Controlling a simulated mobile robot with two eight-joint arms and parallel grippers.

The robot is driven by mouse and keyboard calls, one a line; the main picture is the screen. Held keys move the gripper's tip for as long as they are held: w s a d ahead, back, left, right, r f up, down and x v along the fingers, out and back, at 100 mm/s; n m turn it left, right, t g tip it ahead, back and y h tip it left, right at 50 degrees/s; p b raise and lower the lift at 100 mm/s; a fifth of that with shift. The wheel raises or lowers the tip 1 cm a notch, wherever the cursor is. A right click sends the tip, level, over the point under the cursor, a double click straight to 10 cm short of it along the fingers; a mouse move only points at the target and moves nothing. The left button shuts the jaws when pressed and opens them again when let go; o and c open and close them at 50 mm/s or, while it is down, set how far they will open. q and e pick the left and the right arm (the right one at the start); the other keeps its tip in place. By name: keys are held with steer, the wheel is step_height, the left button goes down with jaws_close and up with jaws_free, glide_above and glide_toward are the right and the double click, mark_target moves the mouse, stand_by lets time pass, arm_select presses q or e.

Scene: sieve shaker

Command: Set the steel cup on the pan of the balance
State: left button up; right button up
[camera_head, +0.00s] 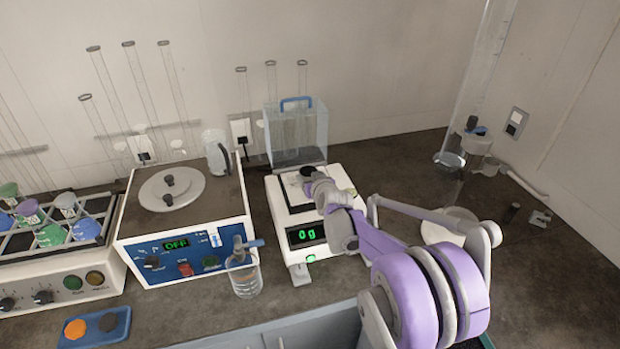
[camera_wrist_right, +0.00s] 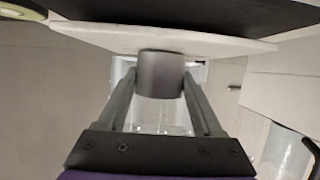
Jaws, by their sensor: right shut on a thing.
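The steel cup (camera_wrist_right: 161,75) is a plain grey cylinder between the fingers of my right gripper (camera_wrist_right: 158,88) in the right wrist view. In the head view my right gripper (camera_head: 308,178) is over the rear part of the white balance (camera_head: 312,254), and it hides the cup and much of the pan. The balance's green display reads 0 g. I cannot tell the gap between cup and pan. My left gripper is in neither view.
A clear box with a blue handle (camera_head: 296,103) stands behind the balance. A machine with a round lid (camera_head: 187,192), its display reading OFF, and a glass beaker (camera_head: 245,279) stand to the left. A white dish (camera_head: 440,222) lies right, near my arm.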

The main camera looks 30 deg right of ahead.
steer(key=shift+f, duration=0.1)
steer(key=o, duration=1.5)
steer(key=shift+r, duration=0.25)
steer(key=v, duration=1.2)
steer(key=s+a+f+n+g+y, duration=0.25)
steer(key=s+a+f+g, duration=0.2)
steer(key=s+a, duration=0.95)
steer(key=s+a+f+g, duration=0.1)
steer(key=s+a+f, duration=0.1)
steer(key=s, duration=0.5)
steer(key=s+a+f+g, duration=0.2)
steer(key=s+f, duration=0.2)
steer(key=s, duration=0.3)
steer(key=shift+s+f+y, duration=0.2)
steer(key=shift+y, duration=0.15)
steer(key=shift+a, duration=0.1)
